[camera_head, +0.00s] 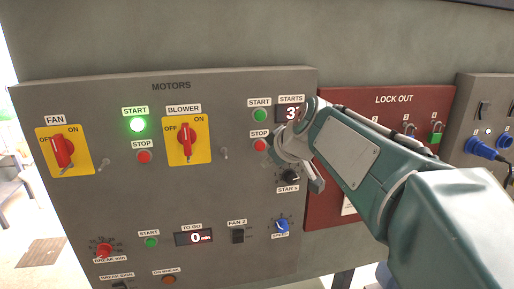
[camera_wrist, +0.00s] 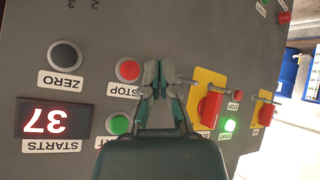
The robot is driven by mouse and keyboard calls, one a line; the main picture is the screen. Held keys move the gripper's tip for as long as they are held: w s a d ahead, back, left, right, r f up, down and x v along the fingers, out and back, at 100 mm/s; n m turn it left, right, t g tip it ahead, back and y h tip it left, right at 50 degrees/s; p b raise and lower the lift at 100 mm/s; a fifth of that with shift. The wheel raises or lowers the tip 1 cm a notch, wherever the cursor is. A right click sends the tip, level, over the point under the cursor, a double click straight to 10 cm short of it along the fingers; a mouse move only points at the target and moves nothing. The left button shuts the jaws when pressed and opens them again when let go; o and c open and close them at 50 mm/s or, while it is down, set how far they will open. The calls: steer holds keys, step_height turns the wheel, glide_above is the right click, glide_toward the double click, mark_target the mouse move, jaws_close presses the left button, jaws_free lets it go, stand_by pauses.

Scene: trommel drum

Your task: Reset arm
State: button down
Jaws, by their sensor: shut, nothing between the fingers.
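My gripper (camera_head: 284,147) is in front of the grey motors panel (camera_head: 75,200), by the right-hand red stop button (camera_head: 260,145). In the wrist view my gripper (camera_wrist: 161,78) has its two fingers together and empty, between the red stop button (camera_wrist: 128,70) and the yellow-plated blower switch (camera_wrist: 209,103). I cannot tell whether the fingertips touch the panel. My teal arm reaches in from the lower right of the head view and hides part of the panel's right side and of the red lock out board (camera_head: 335,100).
The left start lamp (camera_head: 138,125) glows green. The fan switch (camera_head: 62,150) is at far left. The starts display (camera_wrist: 47,119) reads 37, upside down in the wrist view. A grey box with blue plugs (camera_head: 482,147) stands at right. A blue barrel (camera_wrist: 289,72) is beyond the panel.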

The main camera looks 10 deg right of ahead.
steer(key=s+f+m+g+h, duration=0.1)
steer(key=s+f+m, duration=0.1)
steer(key=s+f, duration=0.3)
steer(key=s+f+m+g+h, duration=0.1)
steer(key=s+f+m, duration=0.2)
steer(key=s, duration=0.9)
steer(key=s+f+m+g+h, duration=0.1)
steer(key=s+f+m, duration=0.1)
steer(key=s+f, duration=0.4)
steer(key=shift+s+f+m, duration=0.3)
steer(key=shift+s+f, duration=0.05)
steer(key=shift+s, duration=0.85)
steer(key=c, duration=1.3)
jaws_free()
steer(key=shift+c, duration=0.2)
